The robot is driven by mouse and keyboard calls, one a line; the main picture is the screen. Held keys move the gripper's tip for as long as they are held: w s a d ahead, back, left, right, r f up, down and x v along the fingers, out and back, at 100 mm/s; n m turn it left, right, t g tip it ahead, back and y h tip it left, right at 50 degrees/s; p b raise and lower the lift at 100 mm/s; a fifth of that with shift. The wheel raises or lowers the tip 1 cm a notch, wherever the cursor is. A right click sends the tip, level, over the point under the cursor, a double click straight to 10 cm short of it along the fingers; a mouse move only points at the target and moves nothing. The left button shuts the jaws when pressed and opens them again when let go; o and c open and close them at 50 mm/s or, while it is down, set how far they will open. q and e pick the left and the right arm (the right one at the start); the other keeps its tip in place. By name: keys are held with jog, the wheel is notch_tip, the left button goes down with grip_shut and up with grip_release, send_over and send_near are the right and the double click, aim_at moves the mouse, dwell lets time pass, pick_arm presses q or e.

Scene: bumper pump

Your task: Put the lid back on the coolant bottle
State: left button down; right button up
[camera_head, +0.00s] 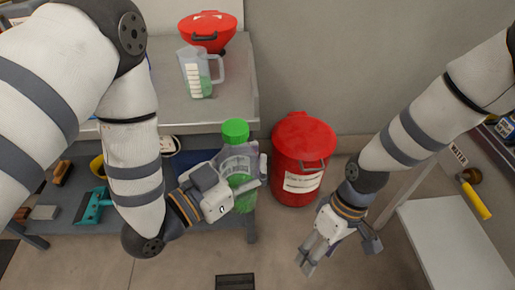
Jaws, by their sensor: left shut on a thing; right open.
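The coolant bottle (229,152) is clear with green liquid inside, and it appears near the middle of the head view, close to upright. A bright green lid (235,131) shows at its top; I cannot tell whether it is fastened or only resting there. My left gripper (250,186) is shut at the bottle's body and holds it in front of the workbench. The fingers and gripper body hide part of the bottle. My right gripper (307,262) is open and empty at the lower right, pointing down and apart from the bottle.
A grey workbench (235,100) holds a measuring jug (197,76) with green liquid and a red funnel-like container (208,32). A red lidded bin (302,140) stands on the floor right of the bench. A light-topped table (455,245) is at the right. Tools lie on the lower shelf.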

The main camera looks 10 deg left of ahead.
jog(key=s+d+f+m+t+h, duration=0.1)
jog(key=s+d+m, duration=0.3)
jog(key=s, duration=0.5)
jog(key=s+d+f+m+t+h, duration=0.1)
jog(key=s+d+f+m, duration=0.3)
jog(key=s+d, duration=0.4)
jog(key=shift+s+d, duration=0.4)
jog(key=shift+s, duration=0.25)
jog(key=shift+f, duration=0.1)
